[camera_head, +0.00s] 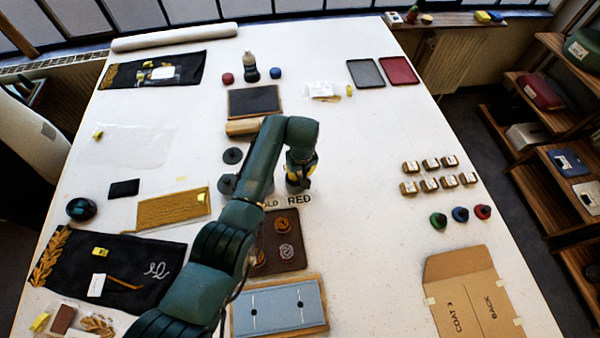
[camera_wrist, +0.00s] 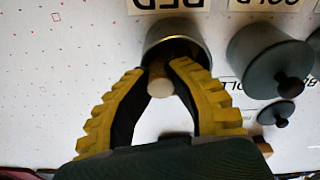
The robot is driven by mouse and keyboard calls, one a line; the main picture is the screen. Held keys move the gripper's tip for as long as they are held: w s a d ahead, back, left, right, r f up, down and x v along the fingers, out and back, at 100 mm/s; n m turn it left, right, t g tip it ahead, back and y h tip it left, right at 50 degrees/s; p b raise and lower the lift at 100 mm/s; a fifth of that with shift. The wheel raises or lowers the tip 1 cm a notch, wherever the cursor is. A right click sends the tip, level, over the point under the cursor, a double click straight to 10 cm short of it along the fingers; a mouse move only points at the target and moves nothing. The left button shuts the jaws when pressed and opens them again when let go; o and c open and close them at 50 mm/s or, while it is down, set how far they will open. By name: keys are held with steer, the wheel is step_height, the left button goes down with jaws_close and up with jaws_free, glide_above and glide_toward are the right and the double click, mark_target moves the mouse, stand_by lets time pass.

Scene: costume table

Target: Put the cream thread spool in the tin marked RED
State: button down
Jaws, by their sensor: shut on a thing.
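The cream thread spool (camera_wrist: 160,87) is between my gripper's yellow fingertips (camera_wrist: 161,70) in the wrist view, its pale end facing the camera. My gripper is shut on it. The open grey tin (camera_wrist: 194,30) is just beyond the fingertips, and the RED label (camera_wrist: 166,3) lies behind it. The spool and fingertips overlap the tin's near rim and dark opening; I cannot tell how deep the spool is. In the head view my gripper (camera_head: 298,182) points down just behind the RED label (camera_head: 299,199); the spool is hidden there.
A lidded grey tin (camera_wrist: 262,50) with a dark knob stands close right of the open tin in the wrist view. A small knobbed lid (camera_wrist: 275,114) lies nearer.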

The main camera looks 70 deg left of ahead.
steer(key=shift+s+d+f, duration=0.15)
steer(key=shift+s+f, duration=0.05)
steer(key=shift+f, duration=0.2)
steer(key=c, duration=0.9)
jaws_free()
steer(key=shift+c, duration=0.2)
step_height(320, 180, up, 8)
steer(key=p, duration=0.7)
steer(key=shift+r+p, duration=0.25)
steer(key=shift+p, duration=0.1)
steer(key=shift+f, duration=0.1)
